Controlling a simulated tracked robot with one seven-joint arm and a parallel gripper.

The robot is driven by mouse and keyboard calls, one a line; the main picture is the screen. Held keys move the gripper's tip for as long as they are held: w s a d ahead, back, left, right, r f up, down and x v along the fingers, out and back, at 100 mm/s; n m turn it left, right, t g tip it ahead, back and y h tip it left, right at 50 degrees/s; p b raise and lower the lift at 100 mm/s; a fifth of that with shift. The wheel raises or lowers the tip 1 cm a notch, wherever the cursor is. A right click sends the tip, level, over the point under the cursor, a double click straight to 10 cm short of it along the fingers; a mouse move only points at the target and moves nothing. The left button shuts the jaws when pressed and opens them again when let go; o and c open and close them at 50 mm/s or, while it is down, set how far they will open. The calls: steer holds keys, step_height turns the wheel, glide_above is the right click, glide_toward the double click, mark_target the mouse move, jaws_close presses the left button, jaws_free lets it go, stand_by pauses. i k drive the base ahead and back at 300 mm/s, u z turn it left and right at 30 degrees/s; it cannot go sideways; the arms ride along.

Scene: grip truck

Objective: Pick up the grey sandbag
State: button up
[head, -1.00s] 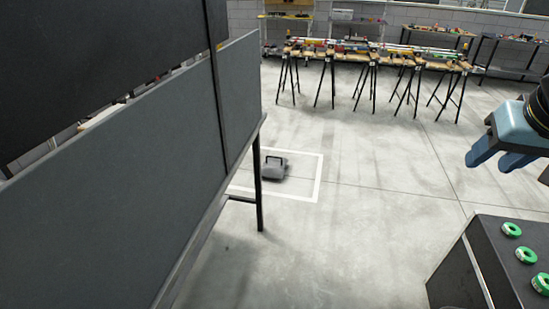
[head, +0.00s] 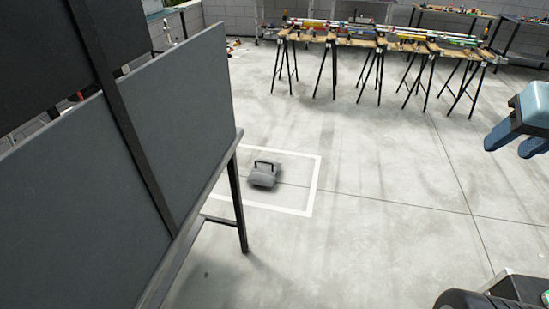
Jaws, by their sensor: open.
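The grey sandbag (head: 265,174) lies on the concrete floor inside a white-outlined square (head: 314,185). It has a black handle on top. My gripper (head: 512,142) is at the right edge of the head view, with blue fingers spread apart and nothing between them. It is in the air, well to the right of the sandbag and far from touching it. Part of my gripper and arm is cut off by the picture edge.
A dark grey panel on a black-legged frame (head: 237,205) stands at the left, close to the square. Trestle tables (head: 375,42) with tools stand at the back. A dark case (head: 525,287) is at the bottom right. The floor between is clear.

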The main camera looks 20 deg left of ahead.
mark_target(263, 173)
steer(key=z, duration=0.05)
steer(key=i, duration=2.8)
steer(key=u, duration=2)
steer(key=i, duration=1.05)
